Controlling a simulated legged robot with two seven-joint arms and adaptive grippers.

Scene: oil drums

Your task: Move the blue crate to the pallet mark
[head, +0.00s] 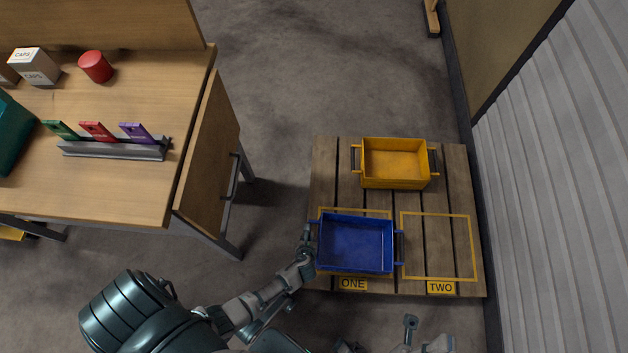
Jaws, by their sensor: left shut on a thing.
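The blue crate (356,244) is over the yellow outline labelled ONE (353,284) on the wooden pallet (463,190). It covers most of that outline; the outline's far edge shows behind it. I cannot tell whether the crate rests on the boards or hangs just above them. My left gripper (308,243) is shut on the crate's left handle. The crate's right handle is free. The outline labelled TWO (441,287), to the right, is empty. My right gripper (412,328) is partly in view at the bottom edge, apart from the crate; its jaws are unclear.
A yellow crate (395,163) stands on the pallet behind the blue one. A corrugated wall (560,160) runs along the right. A wooden bench (110,190) with a red can (95,66), boxes and coloured cards is at left. Floor between bench and pallet is clear.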

